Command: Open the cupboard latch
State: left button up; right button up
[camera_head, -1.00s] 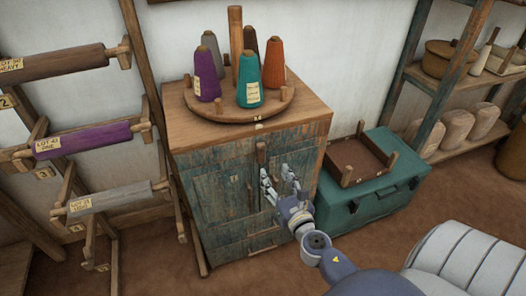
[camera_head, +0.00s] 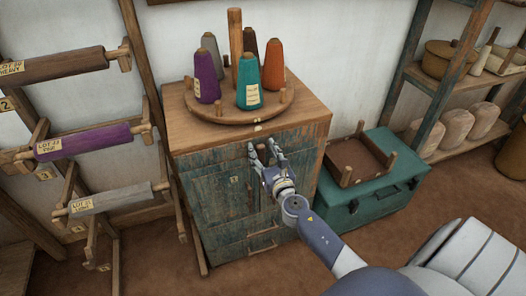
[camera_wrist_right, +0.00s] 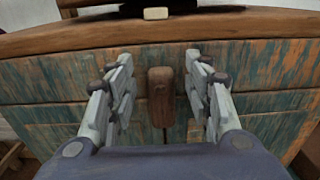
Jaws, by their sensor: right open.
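The cupboard (camera_head: 222,205) has a wooden top and worn teal-painted doors. Its latch is a small upright brown wooden piece (camera_wrist_right: 161,97) at the top of the door front, seen in the right wrist view. My right gripper (camera_head: 262,148) is in front of the upper cupboard front. In the right wrist view its open fingers (camera_wrist_right: 160,75) stand on either side of the latch, with a visible gap on each side. In the head view the gripper mostly hides the latch. My left gripper is in neither view.
A round wooden stand (camera_head: 218,112) with several yarn cones sits on the cupboard top. A teal chest (camera_head: 365,205) with a wooden tray (camera_head: 358,162) stands close on the right. A rack of labelled rollers (camera_head: 85,142) stands on the left.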

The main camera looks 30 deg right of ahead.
jog(key=c, duration=1)
jog(key=shift+c, duration=0.2)
jog(key=shift+d+m, duration=0.1)
jog(key=shift+m, duration=0.2)
jog(key=m, duration=0.2)
jog(key=m+b, duration=0.1)
jog(key=shift+d+f+m, duration=0.15)
jog(key=shift+d+m, duration=0.05)
jog(key=shift+m, duration=0.2)
jog(key=m, duration=0.1)
jog(key=m+b, duration=0.1)
jog(key=m, duration=0.2)
jog(key=shift+s+d+f+m, duration=0.1)
jog(key=shift+d+f+m, duration=0.05)
jog(key=shift+d+m, duration=0.15)
jog(key=m, duration=0.5)
jog(key=f+m+b, duration=0.1)
jog(key=m, duration=0.2)
jog(key=shift+d+m, duration=0.15)
jog(key=shift+m, duration=0.45)
